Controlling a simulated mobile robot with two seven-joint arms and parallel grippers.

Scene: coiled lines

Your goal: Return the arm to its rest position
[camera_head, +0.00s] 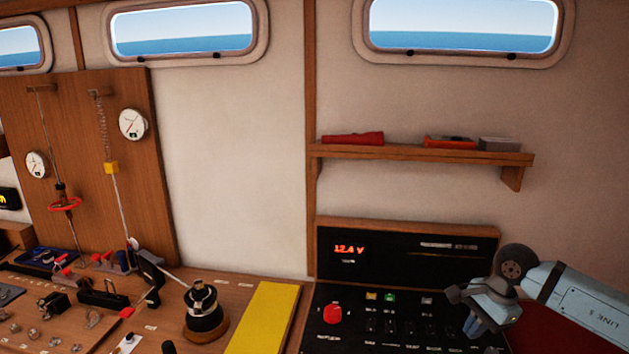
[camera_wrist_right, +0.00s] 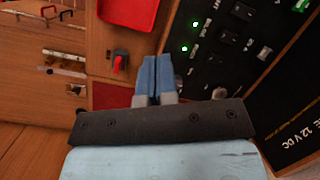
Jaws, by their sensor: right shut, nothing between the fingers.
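My right gripper (camera_head: 474,327) is at the lower right of the head view, above the right part of the black switch panel (camera_head: 350,338). Its blue fingers are together with nothing between them; they also show closed in the right wrist view (camera_wrist_right: 152,75). The pale blue right arm (camera_head: 590,305) with dark lettering comes in from the right edge. My left gripper and arm are not in view.
The panel has a red knob (camera_head: 332,313) and a display reading 12.4 V (camera_head: 349,249) behind it. A yellow board (camera_head: 262,318) and a black winch drum (camera_head: 205,312) stand left. A wall shelf (camera_head: 420,154) holds a red flashlight-like object (camera_head: 353,138).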

